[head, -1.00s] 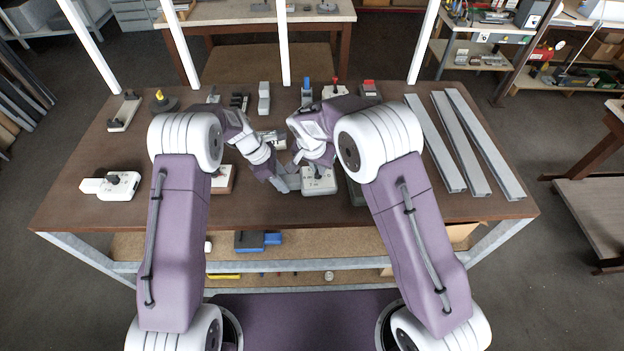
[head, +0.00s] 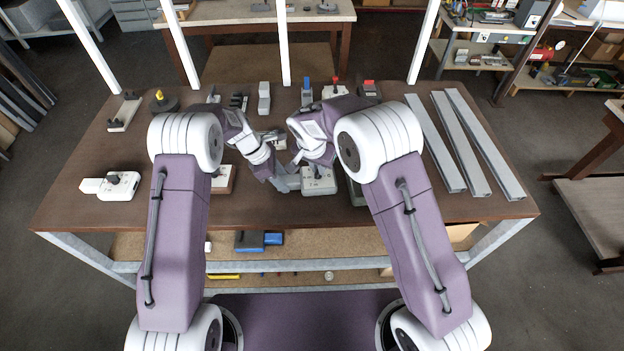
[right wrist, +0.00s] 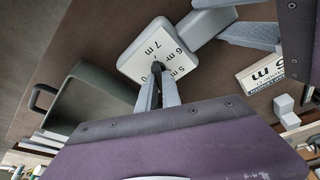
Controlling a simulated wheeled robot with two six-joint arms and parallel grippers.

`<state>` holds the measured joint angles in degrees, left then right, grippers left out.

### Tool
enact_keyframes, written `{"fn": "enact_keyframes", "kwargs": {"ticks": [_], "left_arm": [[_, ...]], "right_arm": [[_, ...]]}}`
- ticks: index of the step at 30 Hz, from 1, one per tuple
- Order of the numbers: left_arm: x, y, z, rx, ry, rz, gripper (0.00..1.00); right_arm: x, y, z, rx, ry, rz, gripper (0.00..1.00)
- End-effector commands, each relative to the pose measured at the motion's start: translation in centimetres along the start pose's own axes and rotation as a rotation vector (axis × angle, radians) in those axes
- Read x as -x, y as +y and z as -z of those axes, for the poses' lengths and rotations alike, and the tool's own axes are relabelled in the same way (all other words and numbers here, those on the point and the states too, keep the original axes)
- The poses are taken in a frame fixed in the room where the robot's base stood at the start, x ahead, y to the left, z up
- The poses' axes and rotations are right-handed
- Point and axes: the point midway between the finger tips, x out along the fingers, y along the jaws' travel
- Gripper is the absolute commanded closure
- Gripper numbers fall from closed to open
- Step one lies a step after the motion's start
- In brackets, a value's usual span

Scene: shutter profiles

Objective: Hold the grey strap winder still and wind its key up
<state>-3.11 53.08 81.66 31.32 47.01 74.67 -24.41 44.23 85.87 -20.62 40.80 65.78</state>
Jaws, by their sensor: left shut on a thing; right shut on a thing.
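The grey strap winder (head: 319,186) lies on the brown bench, with a pale face marked 5 m, 6 m and 7 m. That face shows clearly in the right wrist view (right wrist: 143,45). My right gripper (right wrist: 157,72) is above the face, shut on the small dark key (right wrist: 157,66), which is mostly hidden between the fingertips. My left gripper (head: 284,183) comes in from the left and is shut on the grey block-shaped end (right wrist: 208,22) of the winder. The exact contact of the left fingers is partly hidden.
A dark grey-green open bin (right wrist: 92,103) stands close beside the winder. A white-labelled block (head: 223,179) lies to its left, and another pale device with a dark knob (head: 122,186) is farther left. Long grey profiles (head: 462,140) lie at right. Several small fixtures line the back.

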Motion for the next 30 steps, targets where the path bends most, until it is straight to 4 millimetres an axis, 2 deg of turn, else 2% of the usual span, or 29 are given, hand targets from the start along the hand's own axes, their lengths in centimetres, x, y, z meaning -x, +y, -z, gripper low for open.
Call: {"fn": "enact_keyframes", "kwargs": {"ticks": [2,10,13,22,30], "left_arm": [[-0.03,0.04,0.09,0.001,0.002,-0.001,1.00],[-0.04,0.03,0.10,0.001,0.002,-0.001,1.00],[-0.04,0.03,0.10,0.001,0.002,-0.001,1.00],[-0.04,0.03,0.11,0.001,0.002,-0.001,1.00],[-0.05,0.03,0.11,0.001,0.002,-0.001,1.00]], "right_arm": [[0.05,0.09,0.05,0.039,0.000,0.011,1.00],[0.01,0.13,0.07,0.432,-0.001,0.134,1.00],[0.03,0.06,0.04,0.491,0.000,0.152,1.00],[0.02,0.07,0.04,0.528,-0.001,0.163,1.00],[0.01,0.08,0.09,0.853,-0.001,0.267,1.00]]}}
